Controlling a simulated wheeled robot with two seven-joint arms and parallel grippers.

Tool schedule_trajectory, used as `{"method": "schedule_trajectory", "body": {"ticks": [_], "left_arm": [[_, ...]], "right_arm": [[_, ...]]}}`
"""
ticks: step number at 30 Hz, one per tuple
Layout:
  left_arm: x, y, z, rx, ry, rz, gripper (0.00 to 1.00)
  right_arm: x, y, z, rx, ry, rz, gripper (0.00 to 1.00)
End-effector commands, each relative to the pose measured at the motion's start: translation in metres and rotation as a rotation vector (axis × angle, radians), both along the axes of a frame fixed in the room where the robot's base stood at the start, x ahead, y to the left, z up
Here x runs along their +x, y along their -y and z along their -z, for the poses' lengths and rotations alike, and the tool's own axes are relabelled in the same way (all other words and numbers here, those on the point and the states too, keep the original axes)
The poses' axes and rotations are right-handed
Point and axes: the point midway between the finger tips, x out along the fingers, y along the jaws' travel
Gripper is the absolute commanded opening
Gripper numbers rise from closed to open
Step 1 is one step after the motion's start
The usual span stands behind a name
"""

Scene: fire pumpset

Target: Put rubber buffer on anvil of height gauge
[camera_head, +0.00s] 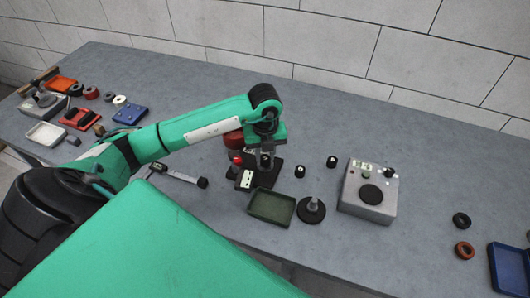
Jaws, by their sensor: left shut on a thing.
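My left gripper (265,158) hangs from the green arm over the height gauge, in the middle of the table. It is shut on a small dark piece, apparently a rubber buffer (266,163), largely hidden between the fingers. The height gauge (246,180) has a dark base, a white-faced part and red parts behind the arm; its anvil is hidden by the gripper. I cannot tell whether the buffer touches the anvil. Two similar black buffers, one nearer (299,171) and one farther (332,161), stand to the right. My right gripper is not in view.
A green tray (271,207) and a round black stand (312,210) lie in front of the gauge. A grey box instrument (369,190) stands right. A caliper (183,175) lies left. A blue tray (510,268) and rings are far right. The table's back is clear.

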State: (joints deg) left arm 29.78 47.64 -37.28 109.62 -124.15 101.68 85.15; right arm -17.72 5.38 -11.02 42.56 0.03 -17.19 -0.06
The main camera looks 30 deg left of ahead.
Motion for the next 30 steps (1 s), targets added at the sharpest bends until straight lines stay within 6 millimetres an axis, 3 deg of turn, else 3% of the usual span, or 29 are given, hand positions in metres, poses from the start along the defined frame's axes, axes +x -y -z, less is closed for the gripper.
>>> {"method": "schedule_trajectory", "body": {"ticks": [1, 2, 5, 17, 23, 30], "left_arm": [[0.0, 0.0, 0.003, 0.0, 0.0, 0.0, 0.05], [0.0, 0.0, 0.002, 0.0, 0.0, 0.0, 0.31], [0.0, 0.0, 0.002, 0.0, 0.0, 0.0, 0.48], [0.001, 0.0, -0.005, 0.0, 0.001, 0.0, 0.48], [0.002, 0.0, -0.043, 0.0, 0.007, -0.001, 0.48], [0.001, 0.0, -0.093, 0.0, 0.004, 0.001, 0.48]], "right_arm": [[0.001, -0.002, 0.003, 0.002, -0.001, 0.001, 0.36], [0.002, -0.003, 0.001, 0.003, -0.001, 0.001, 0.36], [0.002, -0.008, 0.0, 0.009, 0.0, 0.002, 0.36], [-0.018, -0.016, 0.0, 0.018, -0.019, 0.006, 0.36], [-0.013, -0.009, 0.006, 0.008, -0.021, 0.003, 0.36], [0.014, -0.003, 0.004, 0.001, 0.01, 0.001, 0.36]]}}
